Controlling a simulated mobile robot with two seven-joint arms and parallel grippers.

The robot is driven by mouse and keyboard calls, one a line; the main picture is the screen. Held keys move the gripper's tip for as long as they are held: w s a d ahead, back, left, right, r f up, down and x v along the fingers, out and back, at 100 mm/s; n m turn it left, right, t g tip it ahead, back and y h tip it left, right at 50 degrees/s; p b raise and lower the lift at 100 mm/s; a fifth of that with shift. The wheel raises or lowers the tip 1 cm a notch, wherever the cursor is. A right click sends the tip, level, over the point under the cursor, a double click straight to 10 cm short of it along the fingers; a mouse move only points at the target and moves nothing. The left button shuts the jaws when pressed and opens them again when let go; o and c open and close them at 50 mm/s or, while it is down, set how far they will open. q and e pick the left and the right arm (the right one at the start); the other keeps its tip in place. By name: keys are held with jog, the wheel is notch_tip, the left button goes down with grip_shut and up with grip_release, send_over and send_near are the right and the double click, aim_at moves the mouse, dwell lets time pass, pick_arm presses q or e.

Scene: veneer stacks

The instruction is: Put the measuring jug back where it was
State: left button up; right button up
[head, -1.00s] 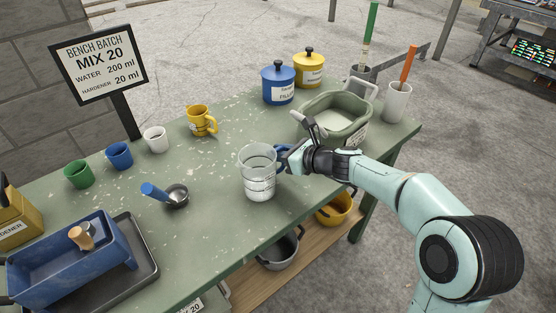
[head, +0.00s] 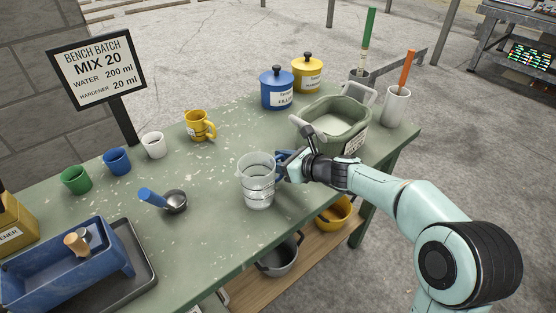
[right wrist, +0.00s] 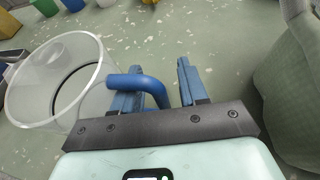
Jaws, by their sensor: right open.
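The clear measuring jug (head: 257,188) stands upright near the front edge of the green bench, with its handle side toward my right gripper (head: 284,164). In the right wrist view the jug (right wrist: 52,92) is at the left, and its blue handle (right wrist: 143,83) curves out between the fingers of the right gripper (right wrist: 155,78). The fingers are open, with a gap beside the handle on the right; whether the left finger touches it I cannot tell. My left gripper is in neither view.
The green tub (head: 333,130) stands close to the right of my right gripper. A ladle with a blue handle (head: 153,197) lies left of the jug. Cups, a yellow jug (head: 199,126) and lidded pots (head: 277,90) line the back. Bare bench (head: 215,185) lies left of the jug.

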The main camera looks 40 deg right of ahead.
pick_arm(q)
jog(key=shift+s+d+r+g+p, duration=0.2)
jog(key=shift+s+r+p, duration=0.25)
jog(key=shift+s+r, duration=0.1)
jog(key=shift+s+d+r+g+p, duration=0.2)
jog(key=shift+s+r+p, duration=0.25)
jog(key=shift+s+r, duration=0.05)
pick_arm(e)
jog(key=v, duration=1.2)
